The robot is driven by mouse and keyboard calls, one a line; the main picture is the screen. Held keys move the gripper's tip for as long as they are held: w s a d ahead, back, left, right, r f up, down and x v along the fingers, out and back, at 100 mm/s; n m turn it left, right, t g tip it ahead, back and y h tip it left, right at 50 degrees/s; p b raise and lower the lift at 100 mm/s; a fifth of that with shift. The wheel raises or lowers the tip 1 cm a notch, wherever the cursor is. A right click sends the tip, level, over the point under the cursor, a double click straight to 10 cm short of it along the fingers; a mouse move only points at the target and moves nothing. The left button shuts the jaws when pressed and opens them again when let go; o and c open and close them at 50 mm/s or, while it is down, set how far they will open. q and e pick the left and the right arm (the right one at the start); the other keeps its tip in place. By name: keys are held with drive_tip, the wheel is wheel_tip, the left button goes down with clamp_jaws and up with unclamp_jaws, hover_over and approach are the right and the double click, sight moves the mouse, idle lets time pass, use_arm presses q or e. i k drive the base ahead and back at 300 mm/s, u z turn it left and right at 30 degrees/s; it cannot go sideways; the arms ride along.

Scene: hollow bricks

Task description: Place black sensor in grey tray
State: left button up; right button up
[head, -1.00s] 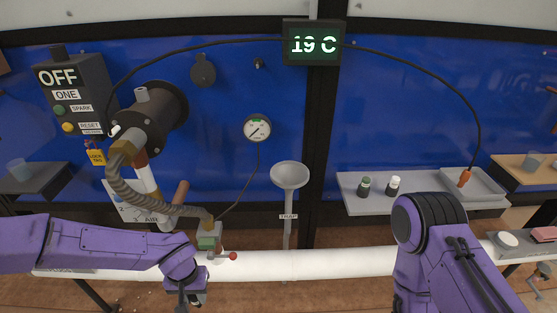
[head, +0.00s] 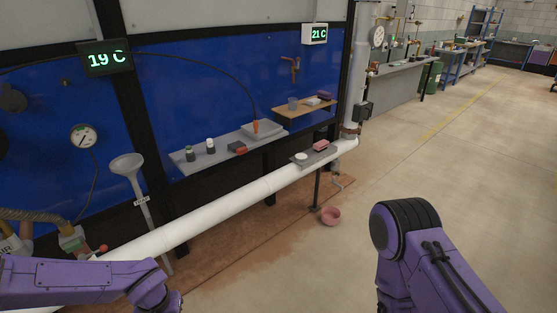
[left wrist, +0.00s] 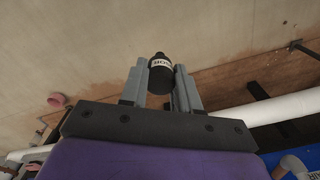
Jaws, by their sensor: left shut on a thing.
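My left gripper (left wrist: 160,84) is shut on a small black cylindrical thing (left wrist: 159,66) with a white lettered band and a narrower top; I cannot tell if it is the black sensor. In the head view my left gripper (head: 165,303) is low at the left, its fingers cut off by the bottom edge. The grey tray (head: 274,132) lies on the right part of the grey shelf (head: 190,170), well away from the left gripper. An orange-handled probe (head: 256,126) on a black cable stands at the tray. My right arm shows, but its gripper does not.
Two small bottles, one dark-capped (head: 190,154) and one white-capped (head: 210,146), and a dark box with a red end (head: 236,147) stand on the shelf. A white pipe (head: 220,208) runs in front. A pink bowl (head: 331,215) lies on the floor. Open floor is at right.

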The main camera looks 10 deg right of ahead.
sight(268, 129)
drive_tip(key=z, duration=0.55)
drive_tip(key=i, duration=0.8)
drive_tip(key=z, duration=0.55)
drive_tip(key=i, duration=0.8)
drive_tip(key=u, duration=0.2)
